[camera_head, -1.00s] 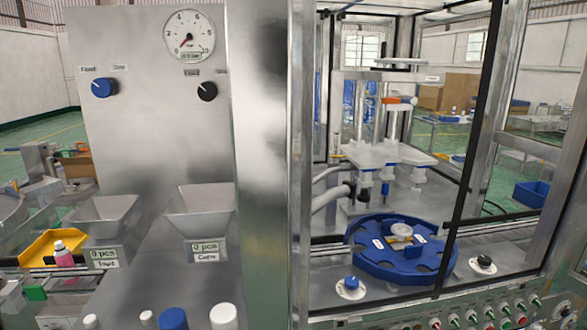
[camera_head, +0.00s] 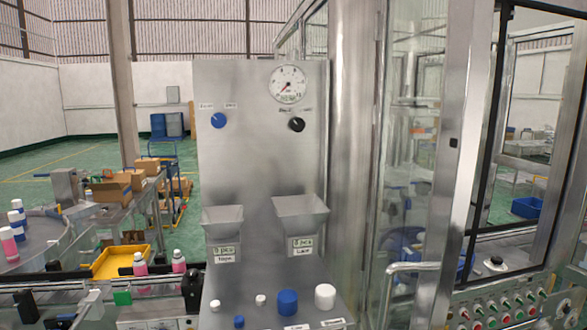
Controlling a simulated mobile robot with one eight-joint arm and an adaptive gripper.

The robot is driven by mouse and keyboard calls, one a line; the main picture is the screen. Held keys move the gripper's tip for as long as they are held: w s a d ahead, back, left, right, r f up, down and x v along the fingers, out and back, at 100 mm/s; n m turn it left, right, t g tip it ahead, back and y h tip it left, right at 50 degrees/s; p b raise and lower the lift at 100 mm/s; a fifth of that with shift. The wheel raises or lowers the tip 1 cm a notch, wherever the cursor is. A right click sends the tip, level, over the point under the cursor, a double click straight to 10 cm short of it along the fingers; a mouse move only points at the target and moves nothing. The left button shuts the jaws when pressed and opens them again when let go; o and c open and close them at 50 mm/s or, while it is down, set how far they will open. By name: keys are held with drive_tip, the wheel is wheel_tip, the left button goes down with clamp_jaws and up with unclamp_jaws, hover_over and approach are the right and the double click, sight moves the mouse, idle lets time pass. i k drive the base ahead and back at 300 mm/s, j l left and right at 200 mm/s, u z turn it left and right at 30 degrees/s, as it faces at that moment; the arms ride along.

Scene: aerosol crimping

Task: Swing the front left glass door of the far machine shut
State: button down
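The machine with the glass enclosure stands at the right. Its front left glass door (camera_head: 412,150) shows as a tall, narrow-looking pane beside the steel column, with a wide steel upright (camera_head: 462,150) at its right. A bent metal handle (camera_head: 415,267) stands out low at the door. I cannot tell how far the door stands open. A blue turntable (camera_head: 405,240) shows partly through the glass. My gripper is not in view.
A steel panel with a gauge (camera_head: 288,84), two knobs and two hoppers (camera_head: 300,222) stands left of the door. Caps (camera_head: 287,302) stand on its ledge. Buttons (camera_head: 500,312) line the machine's front. Pink bottles (camera_head: 140,264) and a yellow tray (camera_head: 122,260) are at the left.

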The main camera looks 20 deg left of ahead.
sight(468, 34)
drive_tip(key=k+j+u, duration=0.1)
drive_tip(key=u, duration=0.4)
drive_tip(key=j+u, duration=0.35)
drive_tip(key=j, duration=0.7)
drive_tip(key=i, duration=0.05)
